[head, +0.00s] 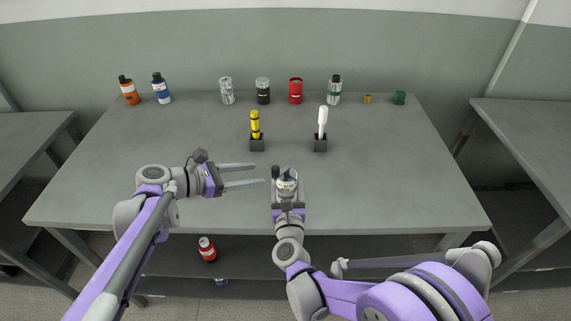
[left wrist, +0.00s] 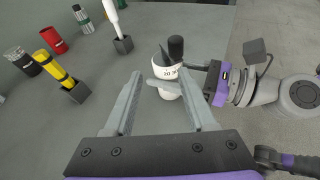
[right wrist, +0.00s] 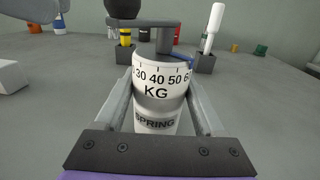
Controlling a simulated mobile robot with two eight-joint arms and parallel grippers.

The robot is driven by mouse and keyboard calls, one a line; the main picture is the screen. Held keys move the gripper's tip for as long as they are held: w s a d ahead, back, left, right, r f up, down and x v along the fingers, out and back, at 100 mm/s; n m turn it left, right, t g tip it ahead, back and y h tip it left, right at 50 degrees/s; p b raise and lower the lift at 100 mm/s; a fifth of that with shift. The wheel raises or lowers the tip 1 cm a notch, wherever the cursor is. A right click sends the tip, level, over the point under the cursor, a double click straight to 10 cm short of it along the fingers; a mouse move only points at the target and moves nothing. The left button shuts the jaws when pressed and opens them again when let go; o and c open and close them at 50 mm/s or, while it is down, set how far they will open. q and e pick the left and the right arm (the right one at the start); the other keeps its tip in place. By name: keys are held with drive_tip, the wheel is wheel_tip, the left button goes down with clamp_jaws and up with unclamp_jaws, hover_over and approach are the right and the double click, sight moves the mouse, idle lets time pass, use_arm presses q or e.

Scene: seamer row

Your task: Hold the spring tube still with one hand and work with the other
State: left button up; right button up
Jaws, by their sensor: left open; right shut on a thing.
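The spring tube (right wrist: 158,95) is a white and silver cylinder marked with a KG scale and "SPRING". It stands upright near the table's front edge, with a grey crank arm (right wrist: 148,23) and black knob (right wrist: 124,7) on top. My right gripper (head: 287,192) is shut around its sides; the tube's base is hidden. My left gripper (head: 258,174) is open and empty, just left of the tube in the head view, fingers pointing at it. In the left wrist view the tube (left wrist: 170,89) shows between and beyond the fingertips (left wrist: 160,78), apparently apart from them.
A yellow tool (head: 255,125) and a white tool (head: 322,121) stand in dark holders behind the tube. Several bottles and cans, including a red can (head: 296,90), line the back. The table (head: 400,180) is clear at right.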

sight(286, 171)
use_arm(q)
drive_tip(key=s+n+t+h, duration=0.2)
drive_tip(key=s+t+h, duration=0.1)
drive_tip(key=s, duration=0.1)
drive_tip(key=x, duration=1.1)
drive_tip(key=shift+w+r, duration=0.3)
drive_tip(key=shift+r, duration=0.1)
clamp_jaws()
